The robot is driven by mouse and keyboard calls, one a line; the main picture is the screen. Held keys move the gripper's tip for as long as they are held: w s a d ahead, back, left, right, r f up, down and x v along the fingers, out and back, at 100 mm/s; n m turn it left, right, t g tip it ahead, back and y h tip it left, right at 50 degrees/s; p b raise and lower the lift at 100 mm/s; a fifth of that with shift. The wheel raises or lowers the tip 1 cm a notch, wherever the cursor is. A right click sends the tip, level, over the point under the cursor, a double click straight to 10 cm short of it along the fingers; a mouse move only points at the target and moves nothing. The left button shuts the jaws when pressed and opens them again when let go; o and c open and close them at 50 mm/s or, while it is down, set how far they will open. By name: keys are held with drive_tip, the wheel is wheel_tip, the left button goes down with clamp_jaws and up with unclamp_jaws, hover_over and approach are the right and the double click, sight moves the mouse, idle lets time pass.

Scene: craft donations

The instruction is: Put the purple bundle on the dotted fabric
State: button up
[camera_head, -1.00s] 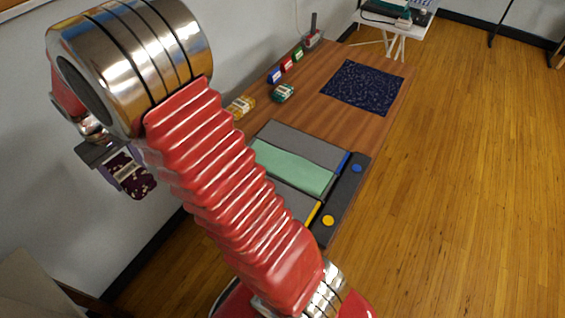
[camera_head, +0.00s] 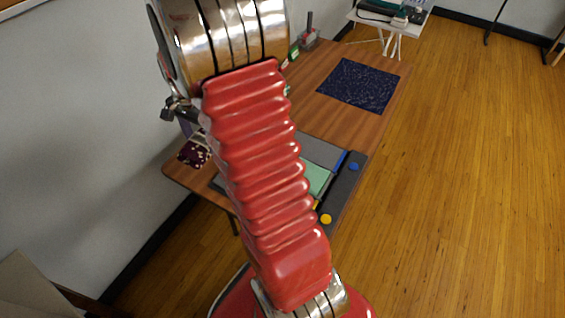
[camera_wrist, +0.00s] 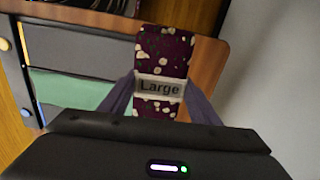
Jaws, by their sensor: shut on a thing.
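The purple bundle (camera_wrist: 170,48) is dark purple with pale spots and a white band reading "Large". In the wrist view it sits between the two fingers of my gripper (camera_wrist: 160,98), which is shut on it. In the head view the bundle (camera_head: 193,154) hangs at the left of my red arm, in front of the table's left end; the gripper is mostly hidden there. The dotted fabric (camera_head: 360,85) is a dark navy square with small pale specks. It lies flat on the far part of the table, well right of and beyond the bundle, with nothing on it.
The wooden table (camera_head: 320,118) has bare room around the fabric. A grey tray-like board (camera_head: 312,146) with green fabric (camera_head: 317,179) and a dark strip with blue (camera_head: 353,167) and yellow (camera_head: 326,219) discs is nearer. My arm hides most small bundles behind it.

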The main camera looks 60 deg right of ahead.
drive_tip(key=s+d+m, duration=1.5)
drive_tip(key=s+m, duration=0.2)
drive_tip(key=m, duration=0.1)
drive_tip(key=shift+s+d+f+m, duration=0.35)
drive_tip(key=shift+s+f+m, duration=0.05)
drive_tip(key=shift+f, duration=0.1)
drive_tip(key=shift+f, duration=3.05)
drive_tip(key=shift+f, duration=1.9)
drive_tip(key=shift+a+f, duration=0.1)
drive_tip(key=shift+f, duration=0.25)
